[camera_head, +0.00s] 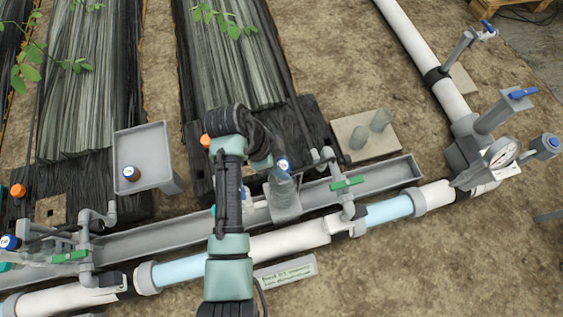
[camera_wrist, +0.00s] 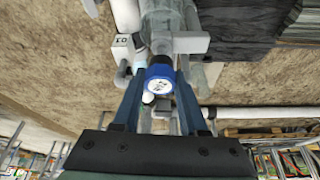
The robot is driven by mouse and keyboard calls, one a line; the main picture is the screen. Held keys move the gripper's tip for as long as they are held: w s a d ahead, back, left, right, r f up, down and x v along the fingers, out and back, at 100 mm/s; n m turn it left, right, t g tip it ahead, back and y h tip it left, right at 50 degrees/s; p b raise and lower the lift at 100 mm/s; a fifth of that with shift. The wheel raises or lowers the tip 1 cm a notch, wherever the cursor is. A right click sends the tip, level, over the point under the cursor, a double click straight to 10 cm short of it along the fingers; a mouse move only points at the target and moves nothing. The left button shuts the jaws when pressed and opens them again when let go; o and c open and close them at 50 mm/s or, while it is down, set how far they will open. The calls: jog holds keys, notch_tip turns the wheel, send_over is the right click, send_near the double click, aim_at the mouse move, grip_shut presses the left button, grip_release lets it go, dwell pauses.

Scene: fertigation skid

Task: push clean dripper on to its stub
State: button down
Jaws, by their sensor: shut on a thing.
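My gripper (camera_wrist: 159,78) is shut on a dripper (camera_wrist: 160,87) with a blue cap and a white printed face; the cap sits between the two fingertips in the wrist view. In the head view this blue cap (camera_head: 283,164) shows just right of my arm, above a clear cup-like part (camera_head: 284,188) over the grey trough. The dripper's lower end is hidden, so I cannot tell whether it touches a stub.
A grey trough (camera_head: 385,177) and a white and light-blue pipe (camera_head: 295,240) run across the front. Green-handled valves (camera_head: 347,183) stand along them. Bare soil surrounds the slab.

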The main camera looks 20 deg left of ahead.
jog(key=shift+f, duration=0.55)
dwell(0.6)
jog(key=shift+f, duration=0.3)
jog(key=shift+f, duration=0.6)
dwell(1.0)
jog(key=shift+c, duration=1.8)
grip_release()
notch_tip(320, 180, up, 9)
jog(key=p, duration=0.9)
jog(key=shift+r, duration=0.1)
